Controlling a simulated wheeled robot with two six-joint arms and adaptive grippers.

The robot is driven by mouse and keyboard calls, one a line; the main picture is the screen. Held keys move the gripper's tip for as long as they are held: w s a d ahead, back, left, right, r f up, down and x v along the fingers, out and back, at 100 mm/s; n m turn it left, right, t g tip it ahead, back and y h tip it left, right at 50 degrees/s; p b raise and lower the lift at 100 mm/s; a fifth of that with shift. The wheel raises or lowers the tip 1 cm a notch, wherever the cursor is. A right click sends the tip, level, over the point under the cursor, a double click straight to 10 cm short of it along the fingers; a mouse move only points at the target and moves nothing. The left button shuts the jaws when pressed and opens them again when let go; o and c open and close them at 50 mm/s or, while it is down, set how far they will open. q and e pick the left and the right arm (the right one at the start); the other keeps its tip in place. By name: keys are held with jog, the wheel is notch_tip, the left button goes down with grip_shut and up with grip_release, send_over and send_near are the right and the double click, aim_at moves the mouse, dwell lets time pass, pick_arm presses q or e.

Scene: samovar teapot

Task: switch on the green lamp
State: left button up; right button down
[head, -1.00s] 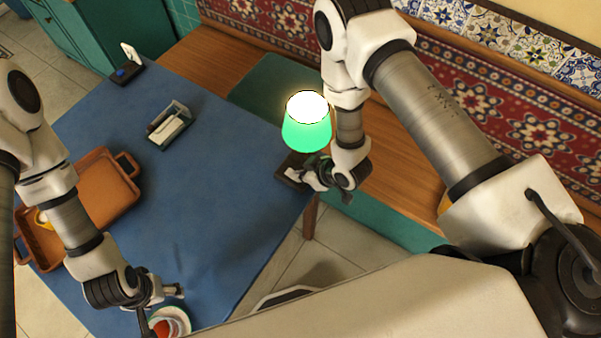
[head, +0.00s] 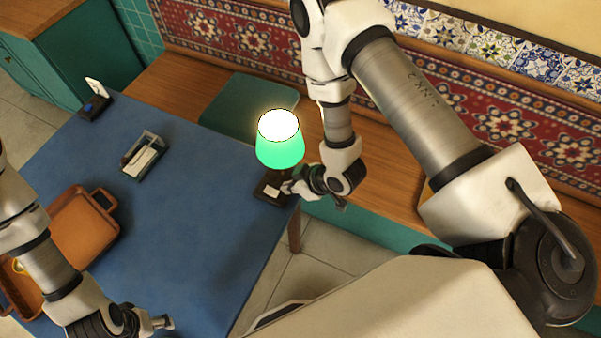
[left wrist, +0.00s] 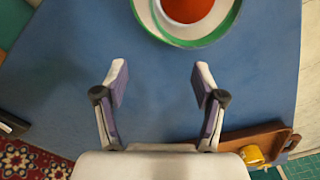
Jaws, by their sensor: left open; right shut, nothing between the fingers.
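The green lamp (head: 280,147) stands at the right corner of the blue table in the head view. Its shade glows green and its open top is bright white, so it is lit. Its dark base (head: 270,188) shows below the shade with a pale patch on it. My right gripper (head: 289,188) is shut and empty, right beside the base; I cannot tell whether it touches it. My left gripper (head: 168,322) is at the front of the table in the head view. In the left wrist view its two fingers (left wrist: 160,84) are spread apart with nothing between them.
The blue table (head: 190,225) has a clear middle. An orange tray (head: 85,235) lies at the left, and a small holder with white paper (head: 145,157) lies farther back. A bowl of red liquid (left wrist: 187,8) shows in the left wrist view. A bench (head: 190,75) runs behind.

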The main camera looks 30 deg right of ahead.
jog(key=v, duration=0.6)
jog(key=shift+s+d+r, duration=0.2)
jog(key=shift+r, duration=0.15)
